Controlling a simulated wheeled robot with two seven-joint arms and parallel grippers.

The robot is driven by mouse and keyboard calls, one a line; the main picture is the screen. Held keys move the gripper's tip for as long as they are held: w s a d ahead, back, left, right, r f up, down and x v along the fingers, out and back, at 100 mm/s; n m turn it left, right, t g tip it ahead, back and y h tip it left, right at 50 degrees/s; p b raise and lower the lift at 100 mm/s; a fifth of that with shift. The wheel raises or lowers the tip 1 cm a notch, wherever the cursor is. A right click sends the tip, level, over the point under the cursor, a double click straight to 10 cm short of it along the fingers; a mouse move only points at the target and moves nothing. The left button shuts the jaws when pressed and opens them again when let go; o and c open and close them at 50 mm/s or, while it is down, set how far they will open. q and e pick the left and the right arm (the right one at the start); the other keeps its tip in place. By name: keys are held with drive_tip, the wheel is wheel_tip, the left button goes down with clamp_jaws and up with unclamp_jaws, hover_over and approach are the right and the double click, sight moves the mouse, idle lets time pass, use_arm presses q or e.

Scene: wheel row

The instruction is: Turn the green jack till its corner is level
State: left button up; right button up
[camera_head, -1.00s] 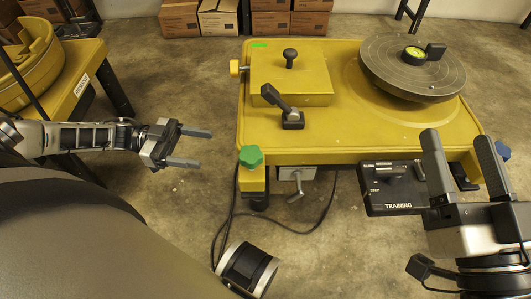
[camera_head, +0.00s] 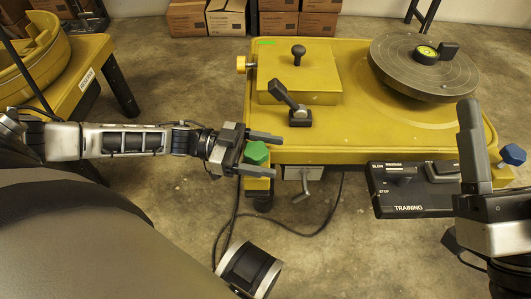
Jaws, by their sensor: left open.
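The green jack knob (camera_head: 256,153) sits at the front left corner of the yellow wheel bench (camera_head: 370,148). My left gripper (camera_head: 264,154) is open, with one finger behind the knob and the other in front of it. I cannot tell whether the fingers touch it. A round level with a yellow-green face (camera_head: 426,54) rests on the grey wheel disc (camera_head: 400,70) at the back right. My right gripper (camera_head: 471,145) is at the lower right, partly cut off, with its fingers pointing up; its opening is unclear.
A blue knob (camera_head: 512,155) is at the front right corner. A yellow knob (camera_head: 241,64) is at the back left. Cardboard boxes (camera_head: 224,18) stand behind. A cable lies on the floor.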

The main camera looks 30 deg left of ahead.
use_arm(q)
drive_tip(key=c, duration=1)
use_arm(e)
drive_tip(key=shift+w+r, duration=0.1)
